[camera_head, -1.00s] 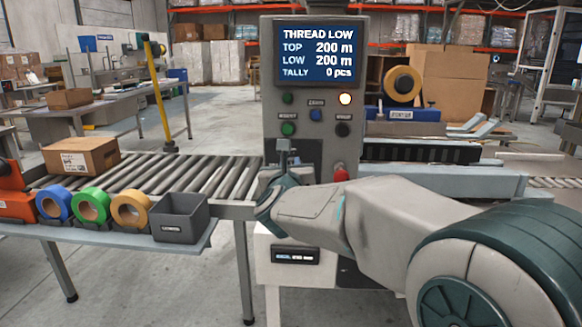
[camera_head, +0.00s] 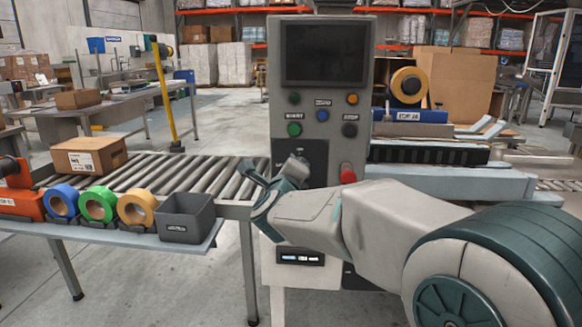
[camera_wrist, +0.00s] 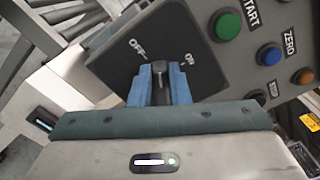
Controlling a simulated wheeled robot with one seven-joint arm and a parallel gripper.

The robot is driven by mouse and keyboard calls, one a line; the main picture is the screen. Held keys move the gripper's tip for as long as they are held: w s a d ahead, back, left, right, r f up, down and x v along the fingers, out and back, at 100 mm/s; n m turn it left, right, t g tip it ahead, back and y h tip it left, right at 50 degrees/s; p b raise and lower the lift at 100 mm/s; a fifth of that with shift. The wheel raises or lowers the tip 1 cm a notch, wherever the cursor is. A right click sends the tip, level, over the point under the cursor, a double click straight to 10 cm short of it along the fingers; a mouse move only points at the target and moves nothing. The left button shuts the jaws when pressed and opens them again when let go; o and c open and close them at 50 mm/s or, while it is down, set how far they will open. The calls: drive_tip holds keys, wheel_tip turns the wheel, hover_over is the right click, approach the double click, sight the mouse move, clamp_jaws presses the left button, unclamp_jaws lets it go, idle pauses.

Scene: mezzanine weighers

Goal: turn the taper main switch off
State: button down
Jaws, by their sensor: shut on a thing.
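The taper main switch (camera_wrist: 159,70) is a grey knob on a dark plate (camera_wrist: 115,68) marked OFF and ON. In the wrist view its visible end lies between the two words, and I cannot tell exactly which mark it points to. My gripper (camera_wrist: 159,88) is shut on the knob with its blue fingertips on either side, hiding much of it. In the head view my gripper (camera_head: 296,172) is at the lower left of the grey control panel (camera_head: 352,112). The panel's screen (camera_head: 325,53) is dark.
Push buttons sit above the switch, and a red knob (camera_head: 347,172) stands close to its right. A roller conveyor (camera_head: 190,173) is on the left. Tape rolls (camera_head: 97,206) and a dark grey bin (camera_head: 186,217) are on the front shelf.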

drive_tip(key=n, duration=0.3)
drive_tip(key=f+n+p, duration=0.1)
drive_tip(key=n, duration=0.2)
drive_tip(key=shift+a, duration=0.2)
drive_tip(key=shift+f, duration=0.1)
idle(0.4)
drive_tip(key=c, duration=1.4)
unclamp_jaws()
drive_tip(key=shift+o, duration=0.2)
drive_tip(key=s+p, duration=0.2)
drive_tip(key=s, duration=1.1)
drive_tip(key=shift+s+a, duration=0.2)
drive_tip(key=shift+s, duration=0.2)
